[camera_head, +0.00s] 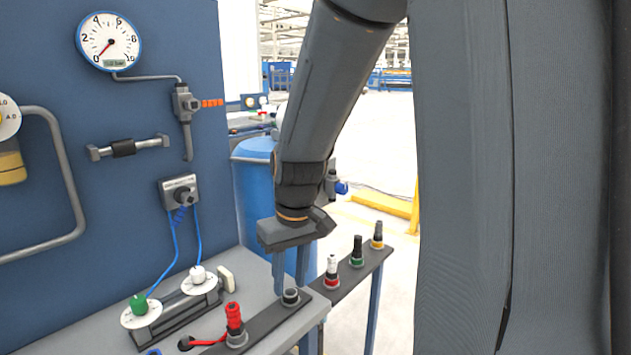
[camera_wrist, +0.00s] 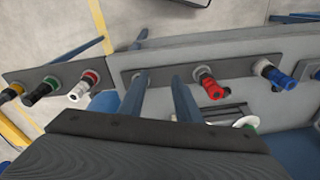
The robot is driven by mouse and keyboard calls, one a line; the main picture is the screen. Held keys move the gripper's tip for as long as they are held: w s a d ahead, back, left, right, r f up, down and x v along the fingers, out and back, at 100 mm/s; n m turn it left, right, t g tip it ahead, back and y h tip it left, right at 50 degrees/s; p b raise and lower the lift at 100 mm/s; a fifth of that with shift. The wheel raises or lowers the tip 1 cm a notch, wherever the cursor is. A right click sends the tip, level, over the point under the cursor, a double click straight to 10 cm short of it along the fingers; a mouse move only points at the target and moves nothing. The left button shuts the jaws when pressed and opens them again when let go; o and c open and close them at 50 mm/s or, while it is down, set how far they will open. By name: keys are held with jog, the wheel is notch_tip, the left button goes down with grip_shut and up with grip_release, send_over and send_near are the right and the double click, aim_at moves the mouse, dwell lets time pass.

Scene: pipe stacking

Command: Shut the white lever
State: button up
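A white-topped handle (camera_head: 332,268) stands upright on the narrow rack at the right, nearest the bench; it also shows at left in the wrist view (camera_wrist: 80,92). A white knob (camera_head: 198,272) sits on a round white dial on the bench, beside a green knob (camera_head: 138,303). I cannot tell which of these white things is the task's lever. My gripper (camera_head: 291,288) points down over the grey rail, close to a short dark post (camera_head: 291,298). Its blue fingers are apart with nothing held, as the wrist view (camera_wrist: 161,78) shows. The left finger hides part of the post's mount there.
A red handle (camera_head: 234,318) stands on the grey rail, with a blue handle (camera_wrist: 279,77) beyond it. Green (camera_head: 357,250) and yellow (camera_head: 377,236) handles stand past the white one. The blue panel with pipes and a gauge (camera_head: 109,42) rises at left.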

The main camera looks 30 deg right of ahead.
jog(key=w+d+r+n+t+y+p, duration=0.1)
jog(key=w+d+r+n+t+p, duration=0.2)
jog(key=w+d+r, duration=1.5)
jog(key=shift+w+p+x, duration=0.15)
jog(key=shift+p+x, duration=0.35)
jog(key=shift+x, duration=1.9)
jog(key=shift+w+p+x, duration=0.15)
jog(key=shift+p+x, duration=0.35)
jog(key=shift+x, duration=1.85)
jog(key=shift+a+r, duration=0.1)
jog(key=shift+a, duration=0.05)
grip_shut()
